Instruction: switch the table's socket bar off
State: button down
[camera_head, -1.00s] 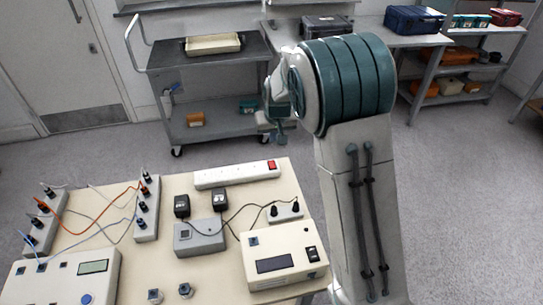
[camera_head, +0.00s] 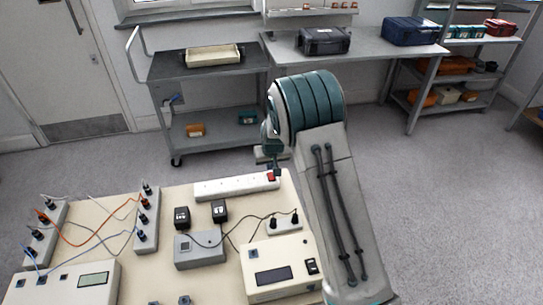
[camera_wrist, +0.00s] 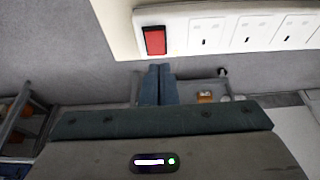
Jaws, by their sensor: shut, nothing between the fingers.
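The socket bar (camera_head: 232,188) is a long white strip along the far edge of the cream table (camera_head: 95,205). Its red switch (camera_head: 271,177) is at the right end. In the wrist view the bar (camera_wrist: 203,22) runs along the top, and the red switch (camera_wrist: 154,40) is at its left end beside several sockets. My gripper (camera_wrist: 159,70) shows there as two teal fingers pressed together, empty, with the tips just below the switch in the picture. In the head view my gripper (camera_head: 275,168) is right by the switch end; I cannot tell whether it touches.
Two black adapters (camera_head: 219,211) and a grey box (camera_head: 200,249) stand in front of the bar. A small socket block (camera_head: 285,224) and a cream instrument (camera_head: 280,267) are at the right. A grey trolley (camera_head: 168,68) stands behind the table.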

aim_at(270, 174)
jog(key=shift+s+x, duration=0.15)
jog(key=shift+x, duration=0.6)
jog(key=shift+s+x, duration=0.2)
jog(key=shift+x, duration=0.5)
jog(key=shift+d+f, duration=0.1)
jog(key=shift+f, duration=0.05)
jog(key=shift+w+f+b, duration=0.15)
jog(key=shift+f+b, duration=0.2)
jog(key=shift+b, duration=0.15)
jog(key=shift+r, duration=0.2)
jog(key=shift+f, duration=0.1)
jog(key=shift+s+d, duration=0.15)
jog(key=shift+s, duration=0.75)
